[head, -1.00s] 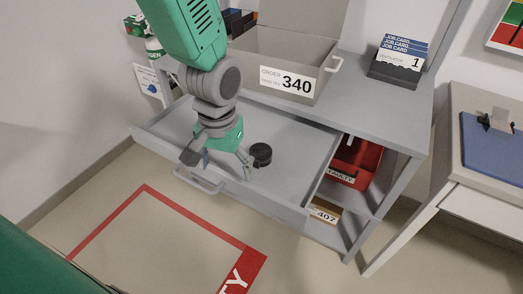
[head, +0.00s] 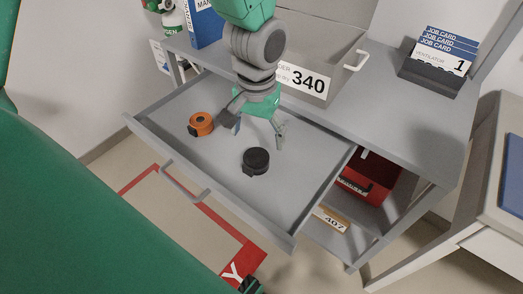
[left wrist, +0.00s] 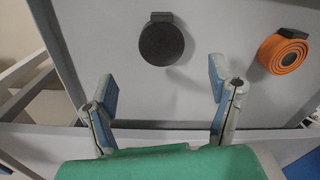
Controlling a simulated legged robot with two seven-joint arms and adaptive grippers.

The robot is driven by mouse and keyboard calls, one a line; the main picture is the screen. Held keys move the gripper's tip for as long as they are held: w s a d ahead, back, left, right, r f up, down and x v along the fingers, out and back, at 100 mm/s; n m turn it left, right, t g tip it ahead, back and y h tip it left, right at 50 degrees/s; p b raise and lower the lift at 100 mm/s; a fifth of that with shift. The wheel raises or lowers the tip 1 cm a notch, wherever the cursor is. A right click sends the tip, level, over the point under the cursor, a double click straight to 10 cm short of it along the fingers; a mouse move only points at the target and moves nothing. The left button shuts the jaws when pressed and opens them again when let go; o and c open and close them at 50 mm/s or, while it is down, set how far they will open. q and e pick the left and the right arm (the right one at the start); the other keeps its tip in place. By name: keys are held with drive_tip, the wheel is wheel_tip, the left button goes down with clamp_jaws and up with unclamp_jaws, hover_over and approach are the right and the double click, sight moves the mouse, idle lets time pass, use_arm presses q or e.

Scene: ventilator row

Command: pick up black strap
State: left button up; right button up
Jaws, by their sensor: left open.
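The black strap (head: 255,161) is a round coil lying flat in the open grey drawer (head: 215,165). It also shows in the left wrist view (left wrist: 161,43), beyond the fingertips and between their lines. My left gripper (head: 259,136) is open and empty, above the drawer, and appears just behind the black strap in the head view. Its two spread fingers with blue pads show in the left wrist view (left wrist: 160,88), apart from the strap. An orange strap (head: 201,124) lies to the left in the drawer and also shows in the left wrist view (left wrist: 284,53). My right gripper is not seen.
A grey bin labelled 340 (head: 325,65) stands on the bench top behind the drawer. A red bin (head: 368,178) and a 407 label (head: 331,218) are on the shelves at right. A job card holder (head: 438,65) stands at back right. The drawer floor around the straps is clear.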

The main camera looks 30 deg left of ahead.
sight(258, 156)
use_arm(q)
drive_tip(key=f, duration=0.1)
drive_tip(key=a+f, duration=0.1)
drive_tip(key=f, duration=0.1)
drive_tip(key=shift+w+a+f, duration=0.2)
drive_tip(key=shift+f, duration=0.05)
drive_tip(key=shift+s+a+f+b, duration=0.1)
drive_tip(key=shift+a+f+b, duration=0.15)
drive_tip(key=shift+b, duration=0.1)
drive_tip(key=shift+f, duration=0.3)
drive_tip(key=f, duration=0.1)
drive_tip(key=d+f+b, duration=0.1)
drive_tip(key=f, duration=0.1)
drive_tip(key=shift+d+f+b, duration=0.3)
drive_tip(key=shift+d+b, duration=0.05)
drive_tip(key=shift+d+f, duration=0.2)
drive_tip(key=shift+d, duration=0.1)
drive_tip(key=shift+a, duration=0.55)
drive_tip(key=c, duration=1.1)
drive_tip(key=shift+c, duration=0.9)
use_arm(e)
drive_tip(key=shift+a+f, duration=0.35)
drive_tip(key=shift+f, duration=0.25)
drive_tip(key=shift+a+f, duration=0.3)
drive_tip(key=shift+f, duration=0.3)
